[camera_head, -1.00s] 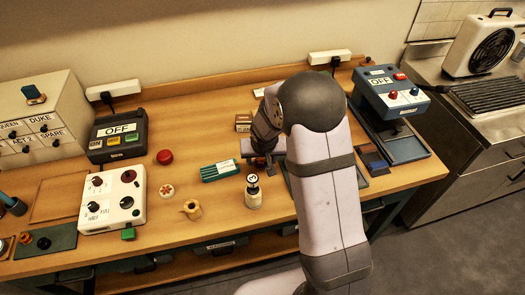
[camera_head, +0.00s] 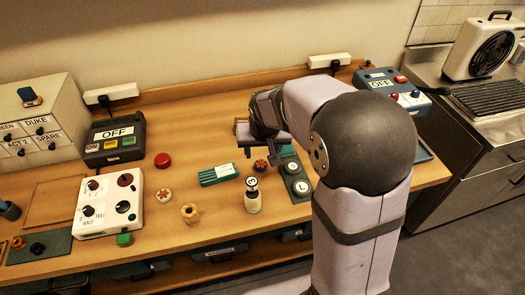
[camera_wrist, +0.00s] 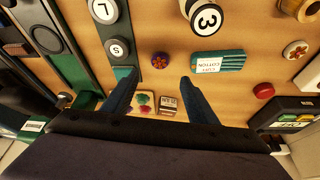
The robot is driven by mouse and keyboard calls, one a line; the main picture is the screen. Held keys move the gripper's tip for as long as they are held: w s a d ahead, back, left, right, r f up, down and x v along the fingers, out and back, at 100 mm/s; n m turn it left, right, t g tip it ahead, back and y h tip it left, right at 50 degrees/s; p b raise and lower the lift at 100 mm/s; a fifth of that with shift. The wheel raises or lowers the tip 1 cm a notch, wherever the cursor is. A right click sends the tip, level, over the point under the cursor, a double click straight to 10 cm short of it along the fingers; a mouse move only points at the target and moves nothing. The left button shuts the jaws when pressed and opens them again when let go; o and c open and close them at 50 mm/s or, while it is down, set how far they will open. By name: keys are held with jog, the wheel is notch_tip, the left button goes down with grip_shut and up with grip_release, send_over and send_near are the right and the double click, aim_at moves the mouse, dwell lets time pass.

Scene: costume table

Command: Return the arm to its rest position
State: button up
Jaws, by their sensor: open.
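My gripper (camera_head: 262,150) is above the back middle of the wooden table (camera_head: 185,110). In the wrist view its two dark blue fingers (camera_wrist: 158,95) stand wide apart with nothing held between them. Below and beyond the fingers lie a small dark round piece with an orange-brown top (camera_wrist: 160,60) and a teal pack with a white label (camera_wrist: 217,62). The head view shows my arm reaching in from the front right, hiding part of the table's right side.
A cream bottle with a numbered cap (camera_head: 252,195) and a green tray with round lettered weights (camera_head: 295,178) stand near my gripper. Left are a red button (camera_head: 162,160), a dark OFF box (camera_head: 116,138) and a cream control box (camera_head: 108,203). A blue OFF box (camera_head: 392,85) stands right.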

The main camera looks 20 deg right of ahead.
jog(key=shift+r, duration=0.15)
dwell(0.3)
jog(key=s+a+r+n+g+y+p, duration=0.25)
jog(key=s+a+r+p, duration=0.25)
jog(key=s+a, duration=0.35)
jog(key=s+d+f+g+h+b, duration=0.1)
jog(key=s+d+f+b, duration=0.1)
jog(key=s+d+f, duration=0.2)
jog(key=s+d+f+g+b, duration=0.1)
jog(key=s+d+f+b, duration=0.2)
jog(key=s+f, duration=0.3)
jog(key=s+d, duration=0.1)
jog(key=s, duration=0.2)
jog(key=shift+s+d+f+h, duration=0.15)
jog(key=shift+s+d+h, duration=0.1)
jog(key=shift+s+h, duration=0.1)
